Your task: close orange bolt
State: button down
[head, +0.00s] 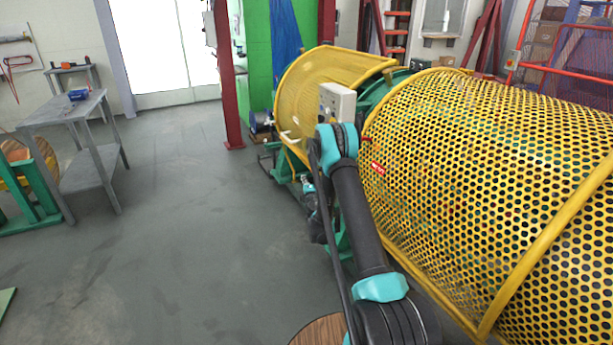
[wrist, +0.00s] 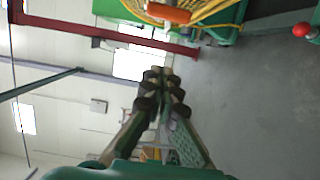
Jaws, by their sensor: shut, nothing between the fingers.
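An orange cylindrical piece (wrist: 168,13), which looks like the orange bolt, shows at the top of the wrist view, beside yellow guard work. My gripper (wrist: 165,76) is in the middle of the wrist view, its dark fingertips together and empty. It is apart from the orange piece in the picture; the depth between them is unclear. In the head view my arm reaches forward beside the yellow perforated guards (head: 480,180), and my gripper is hard to make out. I cannot make out the orange bolt there.
A grey control box (head: 337,102) stands just beyond my arm. A red column (head: 228,75) rises behind. A grey workbench (head: 75,110) stands at the left. The grey floor (head: 190,230) between is largely clear. A red ball knob (wrist: 302,30) shows in the wrist view.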

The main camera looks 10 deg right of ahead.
jog(key=w+d, duration=0.3)
jog(key=w, duration=0.7)
jog(key=shift+d, duration=0.15)
jog(key=shift+w+d, duration=0.3)
jog(key=shift+d, duration=0.65)
jog(key=shift+w+d, duration=0.3)
jog(key=shift+d, duration=0.6)
jog(key=shift+w+d, duration=0.3)
jog(key=shift+d, duration=0.65)
